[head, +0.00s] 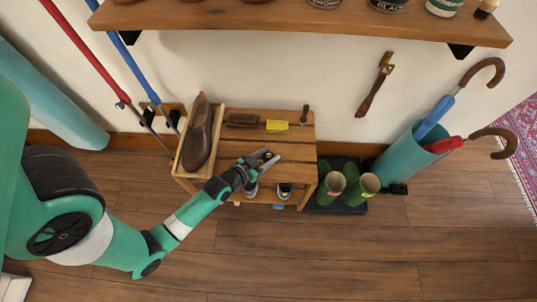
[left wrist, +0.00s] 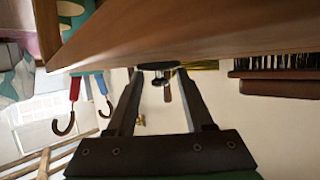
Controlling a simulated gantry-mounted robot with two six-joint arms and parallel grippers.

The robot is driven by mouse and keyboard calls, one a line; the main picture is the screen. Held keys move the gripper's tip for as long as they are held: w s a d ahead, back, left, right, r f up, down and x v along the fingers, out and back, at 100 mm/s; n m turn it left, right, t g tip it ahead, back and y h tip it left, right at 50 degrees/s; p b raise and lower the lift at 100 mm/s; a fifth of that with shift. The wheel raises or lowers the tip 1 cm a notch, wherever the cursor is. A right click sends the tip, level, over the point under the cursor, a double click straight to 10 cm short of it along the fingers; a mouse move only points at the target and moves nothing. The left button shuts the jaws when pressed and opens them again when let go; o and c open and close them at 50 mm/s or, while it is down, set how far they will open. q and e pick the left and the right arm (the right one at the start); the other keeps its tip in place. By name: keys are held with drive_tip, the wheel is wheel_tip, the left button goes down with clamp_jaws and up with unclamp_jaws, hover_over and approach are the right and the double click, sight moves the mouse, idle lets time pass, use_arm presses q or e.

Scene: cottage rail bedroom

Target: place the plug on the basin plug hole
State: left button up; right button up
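My left gripper (head: 265,158) is above the front right part of the slatted wooden bench. In the left wrist view, the fingertips (left wrist: 159,71) are apart, with a dark flat disc with a small metal knob, which looks like the plug (left wrist: 157,66), held between them. The disc spans the gap and touches both tips. In the head view the plug is too small to make out. I see no basin or plug hole in either view. My right gripper is not in view.
The bench (head: 240,145) carries a brown shoe (head: 198,133) in a tray, a brush (head: 242,120) and a yellow block (head: 277,126). Green boots (head: 331,184) and an umbrella stand (head: 408,157) are to the right. A shelf (head: 290,22) overhangs the back. The front floor is clear.

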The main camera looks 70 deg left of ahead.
use_arm(q)
drive_tip(key=shift+r, duration=0.3)
drive_tip(key=p+v, duration=0.2)
drive_tip(key=v, duration=0.2)
drive_tip(key=shift+s+d+r, duration=0.15)
drive_tip(key=shift+s+r, duration=0.05)
drive_tip(key=shift+s, duration=0.15)
drive_tip(key=v, duration=0.6)
drive_tip(key=shift+s+d+f, duration=0.1)
drive_tip(key=shift+s+f, duration=0.05)
drive_tip(key=shift+s, duration=0.1)
drive_tip(key=shift+s+d, duration=0.15)
drive_tip(key=shift+s, duration=0.1)
drive_tip(key=shift+r, duration=0.25)
drive_tip(key=shift+w, duration=0.1)
